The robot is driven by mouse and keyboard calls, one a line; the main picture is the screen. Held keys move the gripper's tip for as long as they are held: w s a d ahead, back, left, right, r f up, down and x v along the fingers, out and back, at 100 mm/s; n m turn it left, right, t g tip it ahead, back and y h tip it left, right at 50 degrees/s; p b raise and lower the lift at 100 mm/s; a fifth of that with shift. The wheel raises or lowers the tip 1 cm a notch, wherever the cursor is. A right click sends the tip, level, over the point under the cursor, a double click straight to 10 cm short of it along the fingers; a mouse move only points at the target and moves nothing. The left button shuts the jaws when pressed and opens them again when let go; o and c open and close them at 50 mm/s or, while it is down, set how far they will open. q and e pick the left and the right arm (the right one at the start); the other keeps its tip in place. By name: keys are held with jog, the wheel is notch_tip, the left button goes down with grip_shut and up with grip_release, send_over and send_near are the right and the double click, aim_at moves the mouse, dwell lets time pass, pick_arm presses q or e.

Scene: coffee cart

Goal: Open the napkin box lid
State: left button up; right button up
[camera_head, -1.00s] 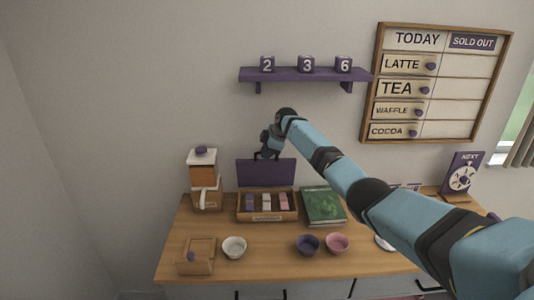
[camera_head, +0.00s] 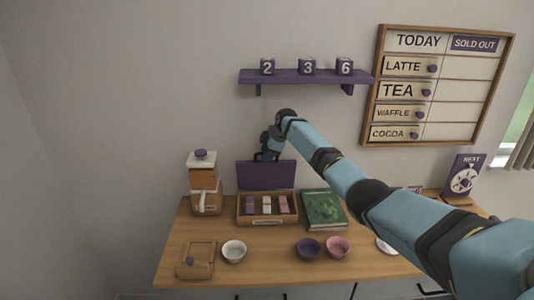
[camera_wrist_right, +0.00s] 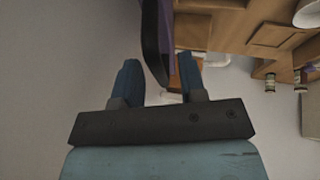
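A wooden box (camera_head: 268,221) stands at the back of the counter, with purple, white and pink packets inside and a front label too small to read. It seems to be the napkin box. Its purple lid (camera_head: 266,175) stands upright at the back, open. My right gripper (camera_head: 266,157) is at the lid's top edge. In the right wrist view, its two blue fingers (camera_wrist_right: 158,82) are apart, with a dark rounded edge between or just beyond them; contact is unclear. My left gripper is in neither view.
A small wooden box (camera_head: 196,260) sits front left, beside a white bowl (camera_head: 234,251). A purple bowl (camera_head: 308,248) and a pink bowl (camera_head: 338,246) stand in front. A green book (camera_head: 323,208) lies right of the open box, a dispenser (camera_head: 204,182) left. A shelf (camera_head: 305,76) hangs above.

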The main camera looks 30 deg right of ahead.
jog(key=shift+r, duration=0.1)
jog(key=b+v, duration=0.1)
jog(key=v, duration=0.6)
jog(key=shift+s+r, duration=0.1)
